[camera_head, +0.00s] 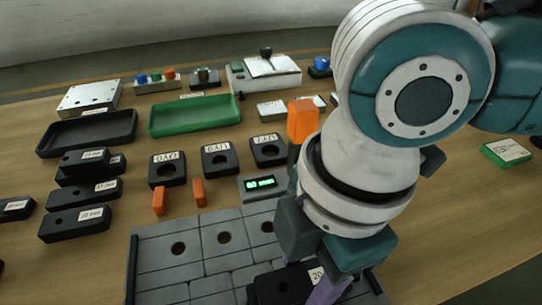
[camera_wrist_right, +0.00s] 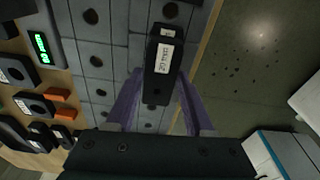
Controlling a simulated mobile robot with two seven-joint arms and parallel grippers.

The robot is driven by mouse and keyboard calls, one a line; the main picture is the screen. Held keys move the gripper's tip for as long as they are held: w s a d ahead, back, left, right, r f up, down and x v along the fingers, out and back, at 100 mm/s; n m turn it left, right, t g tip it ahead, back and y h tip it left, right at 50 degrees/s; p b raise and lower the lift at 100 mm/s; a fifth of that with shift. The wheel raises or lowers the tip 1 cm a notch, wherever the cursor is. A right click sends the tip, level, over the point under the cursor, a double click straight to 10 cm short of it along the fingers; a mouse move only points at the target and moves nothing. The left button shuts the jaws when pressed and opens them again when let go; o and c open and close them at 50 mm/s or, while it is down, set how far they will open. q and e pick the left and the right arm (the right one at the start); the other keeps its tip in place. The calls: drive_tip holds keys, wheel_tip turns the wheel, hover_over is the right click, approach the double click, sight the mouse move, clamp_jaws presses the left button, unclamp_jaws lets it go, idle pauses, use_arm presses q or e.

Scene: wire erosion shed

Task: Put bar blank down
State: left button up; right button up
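The bar blank (camera_wrist_right: 160,62) is a long black bar with a white label, apparently reading 20 mm. In the right wrist view it lies between the purple fingers of my right gripper (camera_wrist_right: 160,80), whose tips look closed against its sides. In the head view the bar's end (camera_head: 272,288) shows at the bottom, low over the grey block-patterned plate (camera_head: 172,270). Whether it touches the plate cannot be told. My right arm hides much of the bar and the gripper there. My left gripper is not in view.
Black bars with labels (camera_head: 80,222) lie left of the plate. Labelled black blocks (camera_head: 167,170), small orange pieces (camera_head: 159,201) and a green-lit display (camera_head: 262,184) stand behind it. A green tray (camera_head: 194,116) and a black tray (camera_head: 88,132) lie farther back.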

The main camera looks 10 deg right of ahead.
drive_tip(key=o, duration=0.4)
drive_tip(key=shift+r, duration=0.15)
wheel_tip(320, 180, up, 12)
drive_tip(key=d+f+p, duration=0.1)
drive_tip(key=p, duration=0.3)
drive_tip(key=s+a+m+t+y, duration=0.2)
drive_tip(key=a+m+y, duration=0.15)
drive_tip(key=a, duration=0.25)
drive_tip(key=m+t, duration=0.2)
drive_tip(key=m, duration=0.6)
hover_over(316, 275)
drive_tip(key=s+a, duration=0.2)
drive_tip(key=s, duration=0.1)
wheel_tip(316, 275, down, 2)
drive_tip(key=f, duration=0.1)
drive_tip(key=s+d+f+m+h, duration=0.1)
drive_tip(key=s+d+m+h, duration=0.1)
drive_tip(key=d, duration=0.3)
drive_tip(key=s+d+f+m+h, duration=0.2)
drive_tip(key=s+d+m, duration=0.1)
drive_tip(key=d, duration=0.3)
drive_tip(key=shift+m+h, duration=0.35)
drive_tip(key=shift+m, duration=0.1)
drive_tip(key=shift+s+d, duration=0.1)
